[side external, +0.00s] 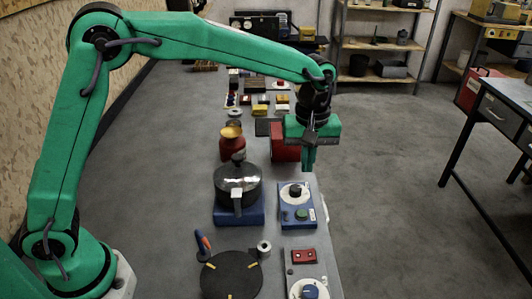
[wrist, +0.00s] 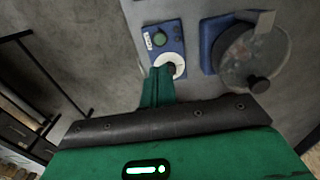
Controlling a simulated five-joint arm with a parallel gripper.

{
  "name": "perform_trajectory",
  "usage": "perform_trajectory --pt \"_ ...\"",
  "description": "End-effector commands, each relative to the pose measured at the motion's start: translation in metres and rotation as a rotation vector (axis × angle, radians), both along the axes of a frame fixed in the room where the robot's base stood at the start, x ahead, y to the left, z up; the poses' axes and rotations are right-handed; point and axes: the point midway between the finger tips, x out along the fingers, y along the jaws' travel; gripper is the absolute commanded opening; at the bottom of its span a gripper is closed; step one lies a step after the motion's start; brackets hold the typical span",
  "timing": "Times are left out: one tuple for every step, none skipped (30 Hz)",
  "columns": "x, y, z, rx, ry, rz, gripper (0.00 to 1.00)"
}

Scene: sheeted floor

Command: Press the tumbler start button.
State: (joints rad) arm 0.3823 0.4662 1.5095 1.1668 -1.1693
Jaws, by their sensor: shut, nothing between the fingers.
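A blue control panel (side external: 311,221) lies on the grey bench, with a white-ringed black dial (side external: 295,191) at its far end and a green button (side external: 302,214) nearer the camera. Left of it stands a dark, clear-lidded drum (side external: 238,187) on a blue base (side external: 240,214). My gripper (side external: 309,169) is shut and empty, pointing down above the panel's far end. In the wrist view, my fingertips (wrist: 159,72) overlap the edge of the dial (wrist: 172,63). The green button (wrist: 160,39) is in plain view beyond them, and nothing touches it.
A red pot (side external: 232,147) and a red box (side external: 285,147) stand behind the panel. Nearer the camera are a black disc (side external: 231,277), a small red two-button box (side external: 303,256) and a panel with a blue knob (side external: 310,291). The bench edge runs close along the panel's right side.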

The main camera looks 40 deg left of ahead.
Motion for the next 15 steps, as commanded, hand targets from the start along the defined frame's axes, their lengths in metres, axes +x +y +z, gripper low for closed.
perform_trajectory --pt "0.000 0.000 0.000 0.000 0.000 0.000 0.00" --pt "0.000 0.000 0.000 0.000 0.000 0.000 0.00" --pt "0.000 0.000 0.000 0.000 0.000 -0.001 0.00" --pt "0.000 0.000 0.000 0.000 0.000 -0.001 0.00" --pt "0.000 0.000 0.000 0.000 0.000 -0.001 0.00" --pt "0.000 0.000 0.000 -0.001 -0.001 -0.001 0.00" --pt "0.000 0.000 -0.001 0.000 0.000 -0.001 0.00" --pt "0.000 0.000 -0.001 0.000 0.000 -0.001 0.00" --pt "0.000 0.000 -0.002 0.000 0.000 -0.001 0.00" --pt "0.000 0.000 -0.003 0.000 0.000 -0.001 0.00" --pt "0.000 0.000 -0.005 0.000 0.000 -0.001 0.00" --pt "0.000 0.000 -0.007 0.001 0.001 -0.001 0.00" --pt "0.000 0.000 -0.009 0.000 0.001 -0.001 0.00" --pt "0.000 0.001 -0.012 0.001 0.002 -0.001 0.00" --pt "0.000 0.001 -0.015 0.001 0.002 -0.001 0.00"
